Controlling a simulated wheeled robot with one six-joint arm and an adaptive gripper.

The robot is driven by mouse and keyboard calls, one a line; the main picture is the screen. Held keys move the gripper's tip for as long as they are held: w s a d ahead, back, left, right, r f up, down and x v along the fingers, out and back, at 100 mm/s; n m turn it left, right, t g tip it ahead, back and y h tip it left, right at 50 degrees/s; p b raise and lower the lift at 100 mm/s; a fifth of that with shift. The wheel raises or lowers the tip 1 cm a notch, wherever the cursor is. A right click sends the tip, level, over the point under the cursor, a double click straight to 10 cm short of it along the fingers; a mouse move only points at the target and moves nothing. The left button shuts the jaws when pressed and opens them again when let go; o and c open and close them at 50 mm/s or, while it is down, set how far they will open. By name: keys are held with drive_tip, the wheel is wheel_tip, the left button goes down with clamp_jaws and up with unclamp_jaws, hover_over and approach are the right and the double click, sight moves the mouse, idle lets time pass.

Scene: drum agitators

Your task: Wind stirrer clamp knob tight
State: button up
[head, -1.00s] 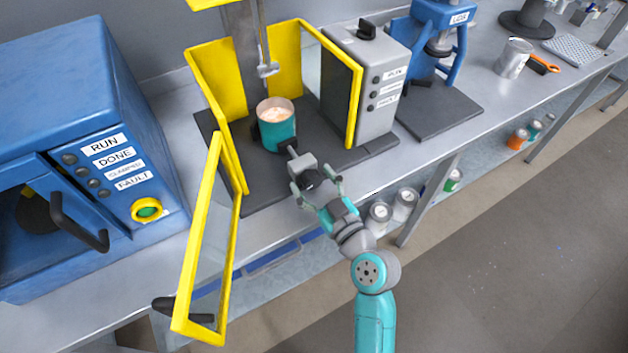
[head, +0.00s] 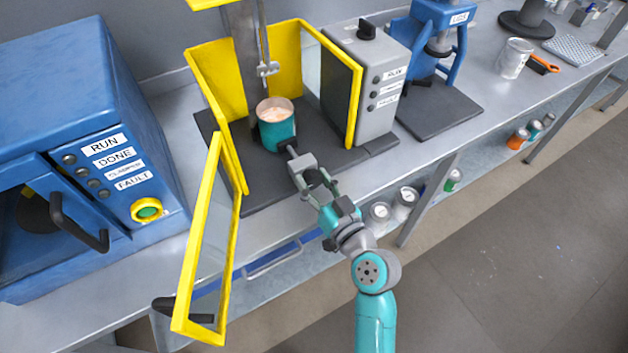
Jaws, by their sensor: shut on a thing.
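The stirrer clamp has a grey block (head: 301,163) in front of the teal can (head: 277,130), joined by a short screw to a dark pad by the can's side. Its black knob (head: 313,177) faces me. My gripper (head: 316,182) is shut on the knob, with a finger on each side of it, and partly hides it. The can is open, holds a pale content and stands upright on the dark base plate (head: 345,157). Whether the pad presses on the can is too small to tell.
The yellow guard door (head: 232,215) stands swung open left of my arm. A yellow-framed panel (head: 355,95) and grey control box (head: 372,85) stand to the right. A blue machine (head: 80,120) is at far left. The stirrer shaft (head: 264,45) hangs above the can.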

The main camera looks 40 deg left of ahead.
drive_tip(key=shift+m, duration=0.4)
drive_tip(key=o, duration=1.2)
drive_tip(key=shift+c, duration=0.2)
drive_tip(key=shift+d, duration=0.15)
drive_tip(key=v, duration=1.1)
drive_tip(key=shift+s+d, duration=0.15)
drive_tip(key=shift+d, duration=0.2)
